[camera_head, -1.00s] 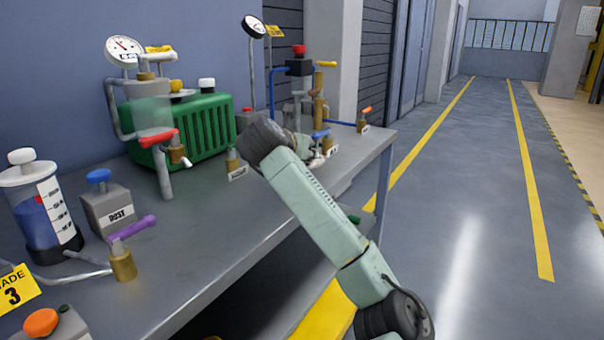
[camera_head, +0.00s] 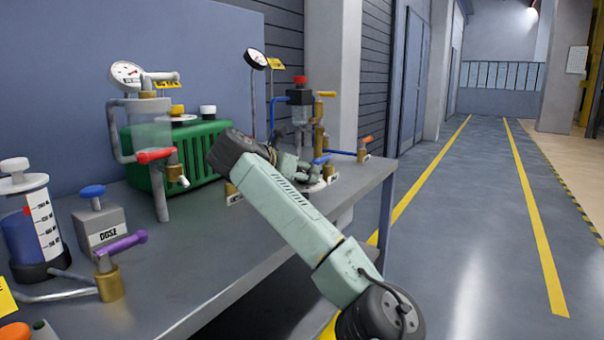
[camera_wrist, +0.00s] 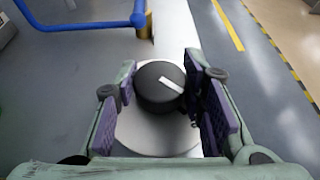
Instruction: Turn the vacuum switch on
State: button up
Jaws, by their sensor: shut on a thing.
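The vacuum switch looks to be the round black knob (camera_wrist: 160,87) with a white pointer line, on a pale round plate (camera_wrist: 135,137) in the wrist view. The line slants from the knob's upper left to its right. My gripper (camera_wrist: 168,90) has its purple-padded fingers on both sides of the knob, shut on it. In the head view my gripper (camera_head: 305,170) is at the far right part of the bench, beside the pipework. The knob is hidden there behind my arm and fingers.
A grey bench (camera_head: 215,265) carries a green machine (camera_head: 205,150), a blue-filled cylinder (camera_head: 35,235), a DOSE box (camera_head: 98,225) and a purple-handled valve (camera_head: 122,243). Open floor lies right.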

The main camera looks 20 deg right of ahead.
jog(key=o, duration=1.2)
jog(key=shift+v, duration=6)
